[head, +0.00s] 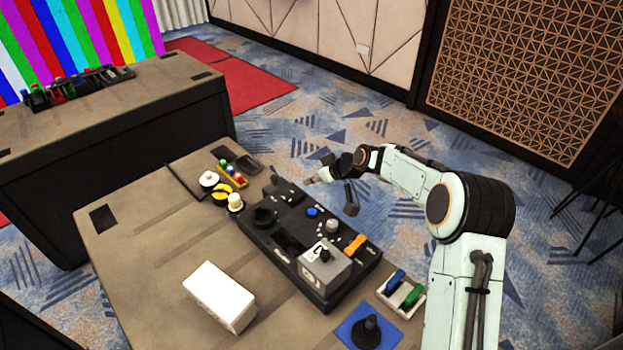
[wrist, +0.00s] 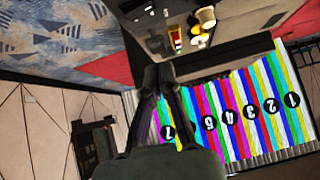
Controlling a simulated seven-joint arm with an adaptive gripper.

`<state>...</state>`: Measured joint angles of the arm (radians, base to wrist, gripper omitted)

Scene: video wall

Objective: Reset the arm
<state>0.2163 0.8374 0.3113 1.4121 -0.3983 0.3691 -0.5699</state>
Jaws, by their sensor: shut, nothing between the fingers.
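My arm (head: 415,172) rises at the right in the head view and bends left over the far right edge of the table. My gripper (head: 316,177) is small and partly dark there, beyond the black control panel (head: 262,245) and clear of it. In the wrist view my gripper (wrist: 164,74) shows from behind, with its dark fingers together and nothing between them. It points towards the striped video wall (wrist: 240,112), which also shows at the top left in the head view (head: 60,40).
The brown table (head: 150,240) holds a white box (head: 219,296), a blue-based joystick (head: 368,332), a blue and green lever unit (head: 401,292) and small coloured items (head: 231,170). A second desk (head: 120,110) stands at the left. Patterned carpet (head: 350,120) is open beyond the table.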

